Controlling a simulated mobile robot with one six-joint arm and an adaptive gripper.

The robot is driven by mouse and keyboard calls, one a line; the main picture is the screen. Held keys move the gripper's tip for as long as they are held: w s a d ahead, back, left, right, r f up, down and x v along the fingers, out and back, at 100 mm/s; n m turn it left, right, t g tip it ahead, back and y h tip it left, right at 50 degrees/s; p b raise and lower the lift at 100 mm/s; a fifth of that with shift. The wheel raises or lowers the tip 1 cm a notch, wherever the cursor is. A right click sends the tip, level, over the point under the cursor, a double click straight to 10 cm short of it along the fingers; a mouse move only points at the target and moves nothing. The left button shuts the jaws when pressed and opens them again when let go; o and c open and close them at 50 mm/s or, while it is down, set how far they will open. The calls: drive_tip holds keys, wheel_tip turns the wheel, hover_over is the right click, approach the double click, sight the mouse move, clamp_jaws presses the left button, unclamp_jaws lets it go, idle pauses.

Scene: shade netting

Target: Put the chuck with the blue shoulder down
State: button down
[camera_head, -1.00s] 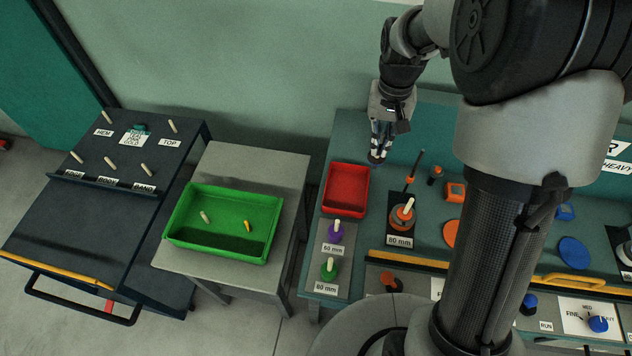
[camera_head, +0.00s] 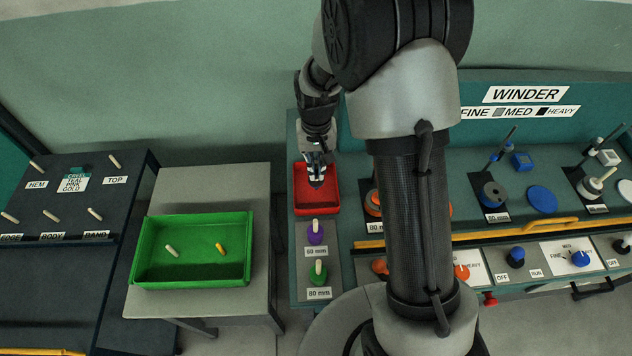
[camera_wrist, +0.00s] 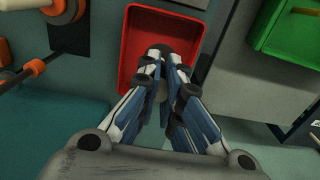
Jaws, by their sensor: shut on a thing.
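My gripper (camera_head: 316,172) is shut on a dark, round-ended piece (camera_wrist: 162,50), over the red tray (camera_head: 334,207). In the wrist view, my gripper (camera_wrist: 166,82) hides most of the piece, and I cannot make out a blue shoulder on it. Its dark end shows against the red tray (camera_wrist: 134,72). I cannot tell whether it touches the tray floor. A purple chuck (camera_head: 316,236) and a green chuck (camera_head: 318,274) stand upright on labelled spots in front of the tray.
A green tray (camera_head: 147,274) with two small pegs stands on a grey table to the left. The winder bench (camera_head: 455,185) extends right, with orange and blue parts. My arm hides part of it.

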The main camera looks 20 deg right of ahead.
drive_tip(key=shift+f+b, duration=0.7)
drive_tip(key=shift+f, duration=1.95)
drive_tip(key=shift+f, duration=0.2)
drive_tip(key=c, duration=1.8)
unclamp_jaws()
drive_tip(key=shift+r, duration=0.15)
